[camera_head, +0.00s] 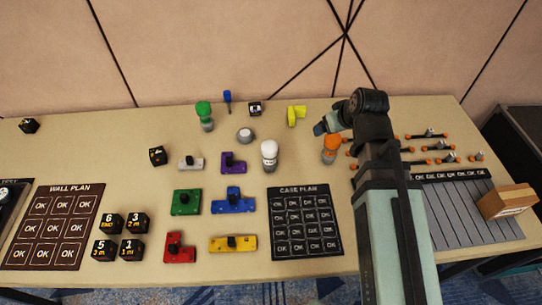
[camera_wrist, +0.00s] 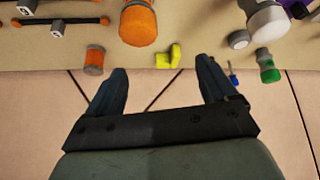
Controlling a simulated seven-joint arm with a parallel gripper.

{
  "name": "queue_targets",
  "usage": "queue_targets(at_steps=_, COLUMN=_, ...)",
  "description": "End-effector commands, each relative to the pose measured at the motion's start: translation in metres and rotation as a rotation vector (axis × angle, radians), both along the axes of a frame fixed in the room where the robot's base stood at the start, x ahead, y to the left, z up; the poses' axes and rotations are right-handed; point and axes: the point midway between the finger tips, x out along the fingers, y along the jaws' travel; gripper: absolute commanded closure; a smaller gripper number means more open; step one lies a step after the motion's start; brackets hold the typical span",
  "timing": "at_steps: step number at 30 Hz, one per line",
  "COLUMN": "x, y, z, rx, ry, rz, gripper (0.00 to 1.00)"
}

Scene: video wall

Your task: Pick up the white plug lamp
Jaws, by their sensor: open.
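The white plug lamp (camera_head: 269,151), a white rounded top on a paler grey base, stands upright near the middle of the table in the head view. In the wrist view it shows at the upper right (camera_wrist: 266,17), partly cut by the frame edge. My gripper (camera_head: 321,128) is right of and behind the lamp in the head view, apart from it. In the wrist view my gripper (camera_wrist: 161,66) has its two dark fingers spread wide, with nothing held between them.
An orange-topped lamp (camera_head: 331,145) stands right of the white one, near my arm. A grey round piece (camera_head: 245,135), green-topped lamp (camera_head: 204,110), yellow piece (camera_head: 296,115) and purple block (camera_head: 233,163) are around. The case plan board (camera_head: 305,187) lies in front. The wall rises behind the table.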

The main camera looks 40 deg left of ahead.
Motion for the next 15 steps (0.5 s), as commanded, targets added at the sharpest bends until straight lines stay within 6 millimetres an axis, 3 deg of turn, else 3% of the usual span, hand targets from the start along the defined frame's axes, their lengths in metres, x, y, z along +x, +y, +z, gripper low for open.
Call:
queue_targets(at_steps=1, x=-0.022, y=0.013, z=0.001, rx=0.004, ry=0.005, rz=0.049, gripper=0.14)
queue_targets(at_steps=6, x=-0.080, y=0.048, z=0.005, rx=0.011, ry=0.021, rz=0.190, gripper=0.14)
queue_targets(at_steps=10, x=-0.114, y=0.064, z=0.008, rx=0.016, ry=0.031, rz=0.268, gripper=0.14)
queue_targets(at_steps=15, x=-0.135, y=0.073, z=0.009, rx=0.018, ry=0.038, rz=0.319, gripper=0.14)
